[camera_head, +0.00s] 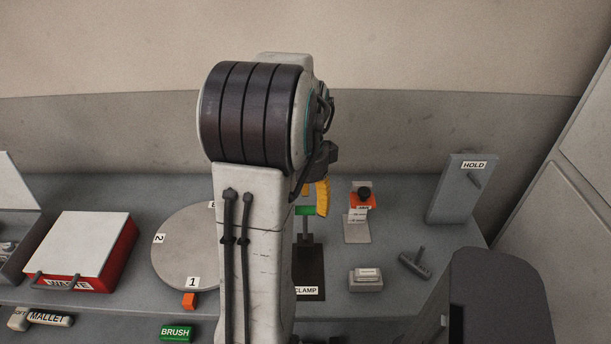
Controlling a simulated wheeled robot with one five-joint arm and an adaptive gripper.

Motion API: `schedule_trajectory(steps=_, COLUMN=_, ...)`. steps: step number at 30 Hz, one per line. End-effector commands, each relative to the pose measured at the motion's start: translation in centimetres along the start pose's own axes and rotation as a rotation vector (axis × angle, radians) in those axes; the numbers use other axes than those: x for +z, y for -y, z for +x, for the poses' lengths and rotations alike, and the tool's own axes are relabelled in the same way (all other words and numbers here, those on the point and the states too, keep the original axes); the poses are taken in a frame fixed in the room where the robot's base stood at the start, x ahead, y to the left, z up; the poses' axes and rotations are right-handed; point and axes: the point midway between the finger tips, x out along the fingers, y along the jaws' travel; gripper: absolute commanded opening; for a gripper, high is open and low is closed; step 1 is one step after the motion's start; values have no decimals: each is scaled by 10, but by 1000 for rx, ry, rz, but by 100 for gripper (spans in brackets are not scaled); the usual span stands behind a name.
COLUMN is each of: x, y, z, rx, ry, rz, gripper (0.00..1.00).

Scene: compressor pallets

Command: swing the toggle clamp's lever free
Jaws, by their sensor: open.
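The toggle clamp stands on a dark base plate (311,284) labelled CLAMP, just right of my arm. A dark upright rises from the plate to a green bar (307,211), which looks like its lever. My arm hides the clamp's left side. My gripper (314,204) hangs from the wrist directly above the green bar in the picture, yellow fingers pointing down. It is open, with nothing seen between the fingers. I cannot tell whether a finger touches the green bar.
A round plate (180,250) with number tags and a red WASTE box (112,252) lie left. An orange-and-white device (359,215), a small grey block (366,280), a dark T-shaped tool (416,264) and a HOLD panel (462,190) stand right. A green BRUSH block (177,333) lies in front.

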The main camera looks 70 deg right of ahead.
Motion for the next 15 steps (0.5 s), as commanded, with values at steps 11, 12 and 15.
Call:
schedule_trajectory(steps=11, x=0, y=1, z=-64, rx=-5, ry=-1, rz=0, gripper=58)
schedule_trajectory(steps=12, x=0, y=1, z=-69, rx=-4, ry=-1, rz=0, gripper=58)
schedule_trajectory(steps=15, x=0, y=1, z=-79, rx=-4, ry=-1, rz=0, gripper=58)
